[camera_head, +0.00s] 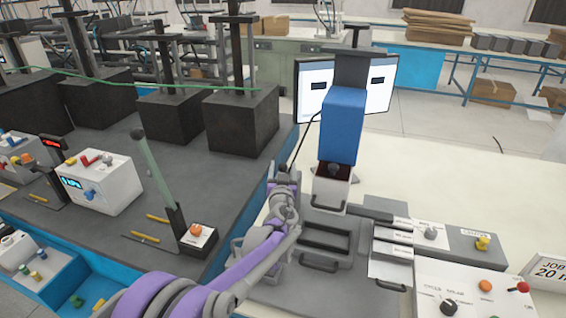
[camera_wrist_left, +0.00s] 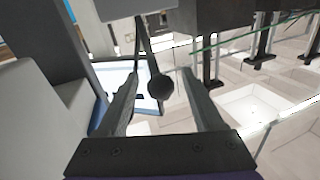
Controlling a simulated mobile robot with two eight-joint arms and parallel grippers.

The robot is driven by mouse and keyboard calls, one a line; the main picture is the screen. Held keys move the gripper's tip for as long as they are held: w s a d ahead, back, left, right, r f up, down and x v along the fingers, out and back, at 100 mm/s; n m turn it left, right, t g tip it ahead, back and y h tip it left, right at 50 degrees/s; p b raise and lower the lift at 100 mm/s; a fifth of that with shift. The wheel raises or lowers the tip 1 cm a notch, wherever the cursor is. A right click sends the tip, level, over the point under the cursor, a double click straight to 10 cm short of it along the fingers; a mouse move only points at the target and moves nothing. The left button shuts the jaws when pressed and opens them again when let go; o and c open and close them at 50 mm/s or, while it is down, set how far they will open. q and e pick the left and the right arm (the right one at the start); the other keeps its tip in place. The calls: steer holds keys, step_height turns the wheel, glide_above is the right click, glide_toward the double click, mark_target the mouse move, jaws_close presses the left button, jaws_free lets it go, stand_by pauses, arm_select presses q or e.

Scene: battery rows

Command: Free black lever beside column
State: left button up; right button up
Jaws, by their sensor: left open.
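The black lever (camera_head: 304,138) is a thin dark rod that slants down and left beside the blue-headed press column (camera_head: 342,125). In the left wrist view its round black knob (camera_wrist_left: 160,87) shows between my two fingers, with visible gaps on both sides. My left gripper (camera_head: 284,178) is at the lower end of the lever, left of the column. In the left wrist view my left gripper (camera_wrist_left: 158,78) is open, and I cannot tell whether the knob lies fully between the fingertips. My right gripper is not in view.
A monitor (camera_head: 378,98) stands behind the column. A grey fixture with a handle (camera_head: 325,236) and a control panel (camera_head: 470,295) are in front and to the right. A green lever (camera_head: 152,165) and black blocks (camera_head: 228,118) stand on the left bench.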

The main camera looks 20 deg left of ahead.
arm_select(q)
steer(key=shift+x, duration=1.55)
jaws_close()
